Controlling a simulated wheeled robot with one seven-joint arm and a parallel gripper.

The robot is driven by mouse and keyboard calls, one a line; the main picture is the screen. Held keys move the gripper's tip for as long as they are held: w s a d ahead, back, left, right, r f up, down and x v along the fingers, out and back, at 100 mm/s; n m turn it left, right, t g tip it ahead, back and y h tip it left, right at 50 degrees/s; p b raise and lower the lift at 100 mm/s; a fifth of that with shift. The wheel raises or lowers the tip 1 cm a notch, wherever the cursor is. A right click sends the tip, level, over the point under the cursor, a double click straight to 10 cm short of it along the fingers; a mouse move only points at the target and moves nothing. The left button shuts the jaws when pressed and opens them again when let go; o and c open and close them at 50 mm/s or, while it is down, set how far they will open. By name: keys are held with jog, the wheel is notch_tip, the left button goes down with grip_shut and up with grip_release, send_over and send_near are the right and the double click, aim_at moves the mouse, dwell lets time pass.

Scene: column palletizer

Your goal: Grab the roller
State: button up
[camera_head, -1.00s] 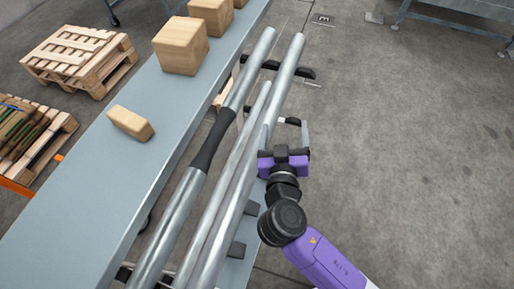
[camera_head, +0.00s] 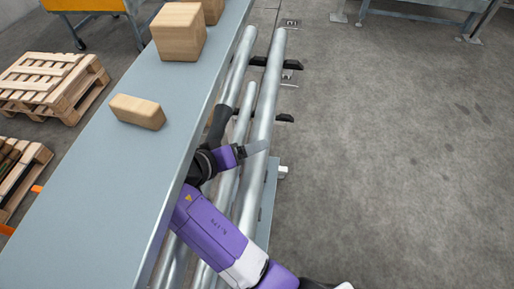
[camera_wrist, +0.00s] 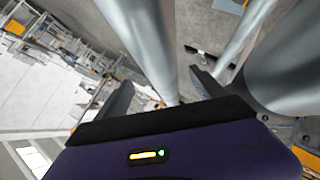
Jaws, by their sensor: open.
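Several long silver rollers lie side by side on a rack along the table. The left one (camera_head: 234,75) has a dark sleeve (camera_head: 219,124) partway along, partly hidden by my arm. The right one (camera_head: 268,90) is plain metal, with a thinner one (camera_head: 243,112) between. My gripper (camera_head: 255,148) is over the rollers near the sleeve, one finger pointing right. In the wrist view my gripper (camera_wrist: 162,92) is open, with a silver roller (camera_wrist: 142,45) showing between its fingers. Another roller (camera_wrist: 290,65) is large at the right. I cannot tell whether the fingers touch any roller.
A long grey table (camera_head: 100,175) runs along the rollers' left side. A wooden block (camera_head: 137,111) and a larger box (camera_head: 180,32) sit on it. Black rack supports (camera_head: 290,64) stick out at the right. Pallets (camera_head: 50,85) stand at the left. The floor right is clear.

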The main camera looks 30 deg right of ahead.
jog(key=p+x, duration=0.1)
jog(key=x, duration=0.5)
jog(key=shift+w+d+f, duration=0.15)
jog(key=shift+w+f, duration=0.1)
jog(key=shift+c, duration=0.4)
grip_shut()
jog(key=shift+r, duration=0.15)
